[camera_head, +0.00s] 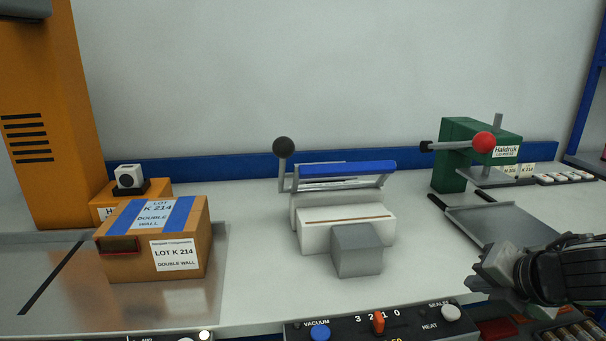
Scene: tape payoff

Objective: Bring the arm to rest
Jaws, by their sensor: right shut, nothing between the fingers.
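My right gripper (488,276) comes in at the lower right, shut and empty, its tips pointing left over the worktop's front. It is apart from the bench machines. A heat sealer (325,238) stands mid-bench, its arm with the blue bar (347,168) raised above the white base. The arm's lever ends in a black ball (283,147), standing up at the left. A green press (466,150) at the back right has a lever with a red ball (484,142) pointing toward me. My left gripper is out of view.
A brown box (183,258) with blue tape and lot labels stands at the left, before an orange column (45,120). A grey block (357,252) is against the sealer's front. A grey tray (500,226) lies beside my right gripper. A control panel (375,324) runs along the front.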

